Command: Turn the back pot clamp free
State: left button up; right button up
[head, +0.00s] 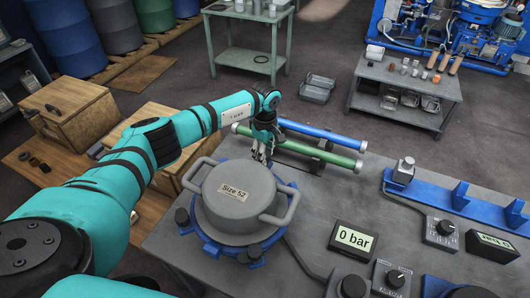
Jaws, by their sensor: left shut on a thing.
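A grey lidded pot (222,214) with two side handles and a "Size 52" label sits in a blue ring base (211,246) on the grey bench. Dark clamp knobs stand on the ring at the left (182,217) and at the front (254,252). My left gripper (261,158) reaches down at the back edge of the pot, where the back pot clamp is. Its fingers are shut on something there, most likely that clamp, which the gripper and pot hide. My right gripper is not in view.
A green tube (335,159) and a blue tube (320,132) lie on a rack behind the pot. A "0 bar" display (354,239) and knob boxes (391,278) stand to the right. A blue rail (430,193) lies farther right. Wooden boxes (72,112) stand at the left.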

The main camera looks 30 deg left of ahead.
pick_arm(q)
jog(key=shift+c, duration=1.4)
jog(key=shift+n, duration=0.3)
jog(key=shift+f+n+b, duration=0.1)
jog(key=shift+n+b, duration=0.7)
jog(key=n+b, duration=0.1)
jog(key=n, duration=0.1)
jog(key=shift+n, duration=0.3)
jog(key=n+b, duration=0.1)
jog(key=n, duration=0.2)
jog(key=shift+n+b, duration=0.4)
jog(key=n+b, duration=0.1)
jog(key=n, duration=0.3)
jog(key=shift+n+b, duration=0.35)
jog(key=shift+n, duration=2.35)
jog(key=shift+w, duration=0.1)
